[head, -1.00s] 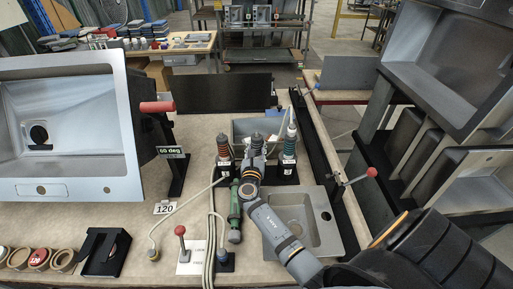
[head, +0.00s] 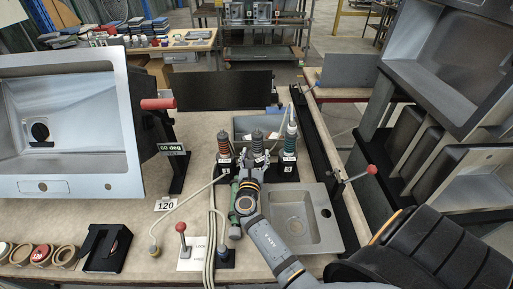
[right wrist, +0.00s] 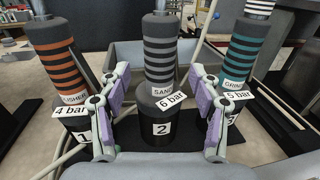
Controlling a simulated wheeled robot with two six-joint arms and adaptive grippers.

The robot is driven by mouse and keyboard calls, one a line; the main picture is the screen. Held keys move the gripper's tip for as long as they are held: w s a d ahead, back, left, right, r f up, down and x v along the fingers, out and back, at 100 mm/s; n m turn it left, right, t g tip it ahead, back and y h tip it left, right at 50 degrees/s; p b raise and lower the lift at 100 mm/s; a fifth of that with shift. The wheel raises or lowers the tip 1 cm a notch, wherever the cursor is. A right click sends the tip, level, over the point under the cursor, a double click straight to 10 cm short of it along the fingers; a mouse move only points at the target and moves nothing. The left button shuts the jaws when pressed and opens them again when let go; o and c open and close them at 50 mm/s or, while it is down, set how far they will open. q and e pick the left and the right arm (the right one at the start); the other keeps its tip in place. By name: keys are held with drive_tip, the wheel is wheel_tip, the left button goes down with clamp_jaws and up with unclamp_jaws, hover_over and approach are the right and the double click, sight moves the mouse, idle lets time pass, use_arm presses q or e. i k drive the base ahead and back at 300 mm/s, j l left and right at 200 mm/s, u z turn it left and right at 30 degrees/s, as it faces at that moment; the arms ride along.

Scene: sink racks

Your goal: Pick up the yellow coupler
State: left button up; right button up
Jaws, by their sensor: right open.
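A small yellow and blue piece (head: 154,249), which looks like the yellow coupler, is at the end of a pale hose on the table, left of the red-knobbed lever. It is small and I cannot make out its details. My right gripper (head: 250,183) is well to its right and farther back. In the right wrist view the gripper (right wrist: 160,73) is open, its purple pads apart in front of the grey-striped tool (right wrist: 160,50), which stands upright in holder 2. I cannot tell whether the pads touch it. The left gripper is not in view.
Orange-striped (head: 224,146) and green-striped (head: 290,140) tools stand either side. A green cylinder (head: 235,210) is close beside my right gripper. A red-knobbed lever (head: 181,238) and a blue piece (head: 222,250) stand right of the yellow piece. A sink (head: 315,225) lies right.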

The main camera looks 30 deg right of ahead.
sight(155, 251)
drive_tip(key=k+j, duration=0.55)
drive_tip(key=j, duration=0.2)
drive_tip(key=k+j, duration=0.6)
drive_tip(key=j, duration=0.1)
